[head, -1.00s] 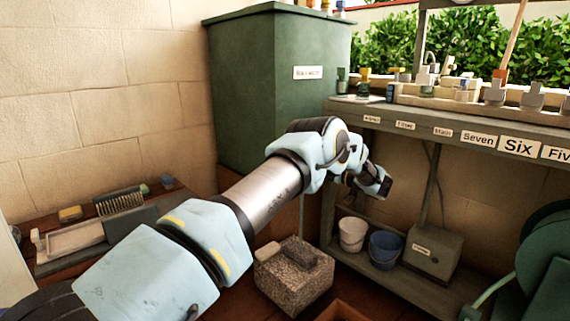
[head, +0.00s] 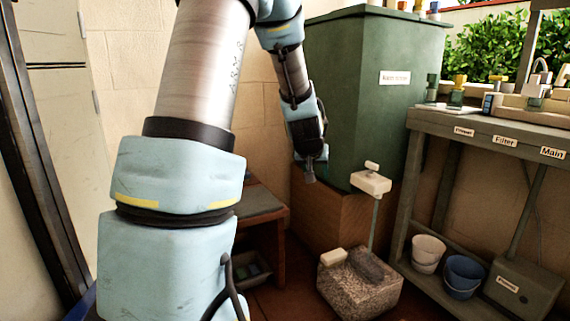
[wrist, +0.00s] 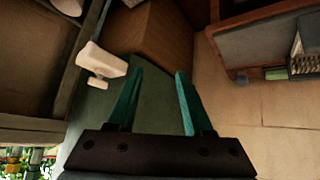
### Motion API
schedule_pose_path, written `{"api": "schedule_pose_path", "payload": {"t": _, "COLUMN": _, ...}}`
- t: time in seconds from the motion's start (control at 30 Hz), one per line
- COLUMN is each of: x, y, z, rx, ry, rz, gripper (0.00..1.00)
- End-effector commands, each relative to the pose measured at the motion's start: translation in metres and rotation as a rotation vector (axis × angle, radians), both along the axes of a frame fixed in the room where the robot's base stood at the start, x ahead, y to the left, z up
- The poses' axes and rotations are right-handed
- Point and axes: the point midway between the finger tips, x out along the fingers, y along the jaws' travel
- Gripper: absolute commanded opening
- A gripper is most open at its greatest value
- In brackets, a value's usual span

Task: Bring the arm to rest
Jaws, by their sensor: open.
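My gripper (wrist: 157,105) shows in the wrist view with its two teal fingers apart and nothing between them. In the head view, my arm rises at the left, bends over the top edge and hangs down in front of the wall, left of the green tank. The wrist end (head: 309,170) points downward there, and its fingers are too small to make out. The gripper appears clear of surrounding things.
A stone block (head: 350,290) sits on the floor. The labelled bench (head: 470,128) stands right, two buckets (head: 427,252) below.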

Motion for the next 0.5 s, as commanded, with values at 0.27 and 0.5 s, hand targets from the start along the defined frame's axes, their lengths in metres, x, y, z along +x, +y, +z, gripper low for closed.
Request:
{"api": "schedule_pose_path", "payload": {"t": 0.27, "x": -0.141, "y": 0.103, "z": -0.029, "rx": 0.098, "ry": 0.354, "rz": 0.059, "gripper": 0.51}}
{"api": "schedule_pose_path", "payload": {"t": 0.5, "x": -0.235, "y": 0.154, "z": -0.041, "rx": 0.162, "ry": 0.562, "rz": 0.120, "gripper": 0.51}}
